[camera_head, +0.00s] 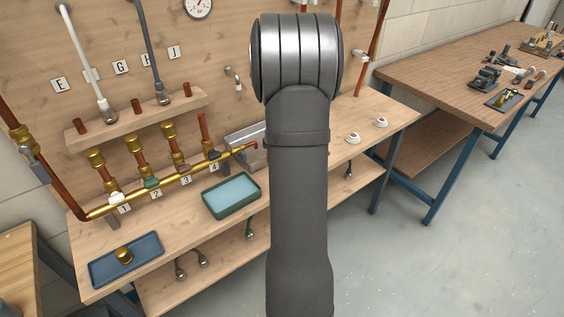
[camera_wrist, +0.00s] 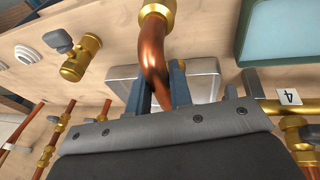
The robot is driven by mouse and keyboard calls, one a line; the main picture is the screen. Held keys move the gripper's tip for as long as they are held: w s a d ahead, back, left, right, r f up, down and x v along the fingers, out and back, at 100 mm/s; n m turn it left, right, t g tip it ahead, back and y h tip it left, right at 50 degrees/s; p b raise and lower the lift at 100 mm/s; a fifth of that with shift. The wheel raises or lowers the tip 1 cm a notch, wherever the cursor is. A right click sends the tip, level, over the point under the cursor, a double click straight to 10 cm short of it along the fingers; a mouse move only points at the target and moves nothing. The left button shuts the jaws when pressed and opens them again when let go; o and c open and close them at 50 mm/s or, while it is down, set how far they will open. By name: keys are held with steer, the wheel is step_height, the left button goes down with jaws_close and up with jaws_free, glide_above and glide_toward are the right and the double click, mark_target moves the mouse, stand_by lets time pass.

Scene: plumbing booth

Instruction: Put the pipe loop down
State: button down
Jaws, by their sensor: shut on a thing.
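The pipe loop (camera_wrist: 153,48) is a bent copper tube with a brass fitting (camera_wrist: 158,9) on its end, at the top centre of the wrist view. My gripper (camera_wrist: 159,78) is shut on the copper bend, with one blue-grey finger on each side. Below the loop in that view lies a shiny metal tray (camera_wrist: 203,82); I cannot tell whether the loop touches anything. In the head view my arm hides the gripper, and I cannot make out the held loop there.
A green tray with a pale blue inside (camera_head: 231,194) stands on the wooden bench. A brass manifold (camera_head: 170,183) with numbered valves runs to its left. A blue tray (camera_head: 104,270) holds a brass part. White rings (camera_head: 353,138) lie at right. A brass valve (camera_wrist: 82,58) shows in the wrist view.

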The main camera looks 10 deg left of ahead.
steer(key=shift+f, duration=1.95)
steer(key=shift+f, duration=0.1)
steer(key=c, duration=1.3)
jaws_free()
steer(key=shift+f, duration=0.1)
steer(key=v, duration=1.2)
